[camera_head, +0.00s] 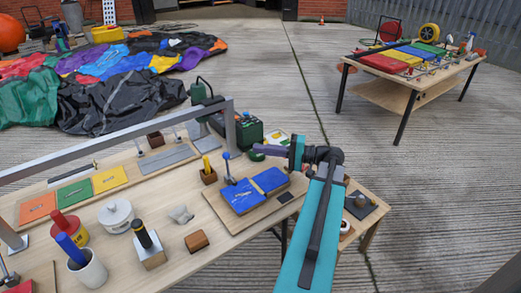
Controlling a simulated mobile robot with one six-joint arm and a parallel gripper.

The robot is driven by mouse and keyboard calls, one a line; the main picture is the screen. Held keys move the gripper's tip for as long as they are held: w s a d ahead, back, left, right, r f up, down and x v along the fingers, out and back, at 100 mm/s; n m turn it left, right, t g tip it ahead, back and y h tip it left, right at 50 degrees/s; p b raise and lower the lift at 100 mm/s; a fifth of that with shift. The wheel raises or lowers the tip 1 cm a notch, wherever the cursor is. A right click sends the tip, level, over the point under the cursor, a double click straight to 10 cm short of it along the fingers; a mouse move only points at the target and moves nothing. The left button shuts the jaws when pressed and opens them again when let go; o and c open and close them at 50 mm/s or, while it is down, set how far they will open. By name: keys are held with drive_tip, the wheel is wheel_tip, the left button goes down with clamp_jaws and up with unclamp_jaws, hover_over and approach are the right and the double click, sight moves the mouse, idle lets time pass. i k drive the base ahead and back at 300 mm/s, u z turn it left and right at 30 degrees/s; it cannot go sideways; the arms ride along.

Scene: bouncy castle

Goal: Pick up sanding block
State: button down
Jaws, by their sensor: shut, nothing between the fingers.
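A small brown block with rounded edges (196,241), which looks like the sanding block, lies on the near part of the wooden workbench (215,258). It sits to the right of a block with a black upright handle and below a small grey piece. My gripper (256,149) is up and to the right of it, over the far right part of the bench, pointing left. The gripper is shut and empty, well apart from the brown block.
A blue two-part pad on a board (255,190) lies between my gripper and the brown block. A grey metal rail (120,142) spans the bench. A white mug (90,270) and a white lidded pot (116,216) stand left. A second table (415,75) stands far right.

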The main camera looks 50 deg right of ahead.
sight(197, 241)
drive_tip(key=k, duration=1)
